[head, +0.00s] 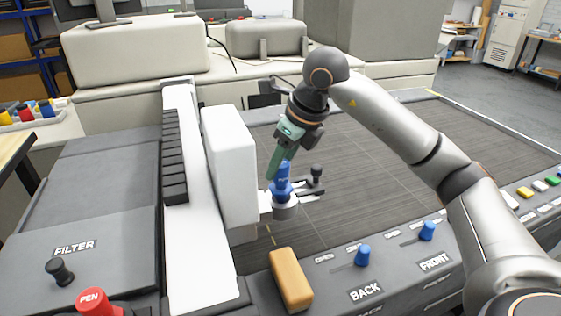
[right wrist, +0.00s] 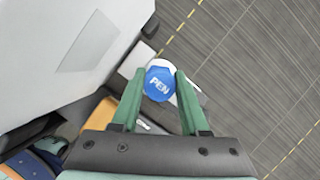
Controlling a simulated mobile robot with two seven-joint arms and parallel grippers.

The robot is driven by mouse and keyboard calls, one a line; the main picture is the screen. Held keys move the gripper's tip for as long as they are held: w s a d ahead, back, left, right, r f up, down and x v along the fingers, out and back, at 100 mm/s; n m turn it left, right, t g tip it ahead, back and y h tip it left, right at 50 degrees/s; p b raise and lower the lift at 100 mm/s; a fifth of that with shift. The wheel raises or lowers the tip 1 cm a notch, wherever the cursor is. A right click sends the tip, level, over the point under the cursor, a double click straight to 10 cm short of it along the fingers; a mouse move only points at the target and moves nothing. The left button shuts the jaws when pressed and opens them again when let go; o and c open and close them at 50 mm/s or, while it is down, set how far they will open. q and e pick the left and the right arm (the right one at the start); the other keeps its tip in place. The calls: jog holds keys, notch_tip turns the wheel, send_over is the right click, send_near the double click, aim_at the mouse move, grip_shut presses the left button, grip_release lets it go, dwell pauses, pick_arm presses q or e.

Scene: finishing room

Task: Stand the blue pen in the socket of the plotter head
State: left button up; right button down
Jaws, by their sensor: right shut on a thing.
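The blue pen (head: 281,184) is upright at the grey cylindrical socket of the plotter head (head: 286,209). Its lower end meets or sits inside the socket's top; I cannot tell how deep. My right gripper (head: 279,169) comes down from above with green fingers and is shut on the blue pen. In the right wrist view the pen's blue cap (right wrist: 160,83), marked PEN, lies between the fingertips, with a pale part of the head beneath it. My left gripper is not in view.
The white carriage (head: 230,165) stands just left of the head. A tan block (head: 290,279) lies on the front edge. A red PEN-marked piece (head: 97,302) is at the lower left. Blue knobs (head: 362,255) line the front panel. The dark plotter bed (head: 380,160) is clear on the right.

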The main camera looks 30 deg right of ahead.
jog(key=shift+f+b, duration=0.4)
jog(key=shift+f, duration=0.25)
jog(key=shift+c, duration=1.7)
grip_release()
jog(key=shift+r, duration=0.1)
jog(key=p+v, duration=0.1)
jog(key=v, duration=1.1)
jog(key=shift+r, duration=0.2)
